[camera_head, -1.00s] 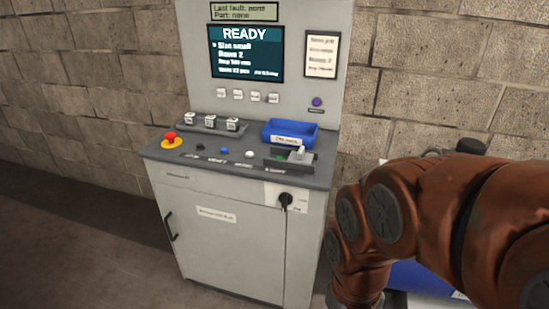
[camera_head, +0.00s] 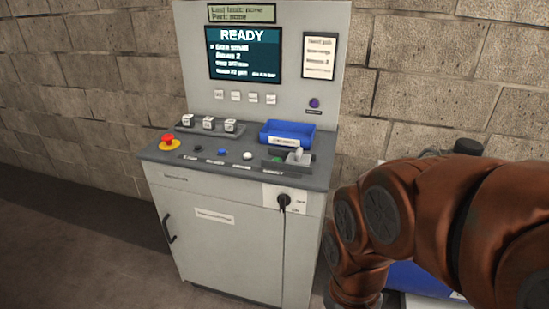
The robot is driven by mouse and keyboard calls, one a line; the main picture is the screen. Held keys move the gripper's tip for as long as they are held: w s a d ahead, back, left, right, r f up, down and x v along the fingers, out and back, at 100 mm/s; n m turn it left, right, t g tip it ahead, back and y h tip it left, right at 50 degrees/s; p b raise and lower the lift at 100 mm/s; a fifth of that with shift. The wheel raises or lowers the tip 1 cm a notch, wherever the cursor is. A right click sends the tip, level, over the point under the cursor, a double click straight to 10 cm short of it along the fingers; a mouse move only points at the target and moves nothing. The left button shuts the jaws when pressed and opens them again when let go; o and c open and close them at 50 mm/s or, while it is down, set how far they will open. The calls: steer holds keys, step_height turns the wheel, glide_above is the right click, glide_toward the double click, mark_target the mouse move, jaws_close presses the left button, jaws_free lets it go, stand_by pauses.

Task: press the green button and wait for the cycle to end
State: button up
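The control cabinet (camera_head: 230,215) stands against the wall, with a sloped panel on top. Its screen (camera_head: 244,53) reads READY, with several lines of smaller text. The green button (camera_head: 277,159) shows only as a small dark green patch at the panel's right side, beside a grey-white raised piece (camera_head: 295,157). My arm comes in from the right and bends down in front of the cabinet's right side. My gripper is not in view.
A red mushroom button on a yellow base (camera_head: 168,141), a black, a blue (camera_head: 221,153) and a white button (camera_head: 247,155) line the panel. Behind them are a blue tray (camera_head: 288,131) and white blocks (camera_head: 208,122). A black rotary switch (camera_head: 284,201) sits on the front. The floor at left is clear.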

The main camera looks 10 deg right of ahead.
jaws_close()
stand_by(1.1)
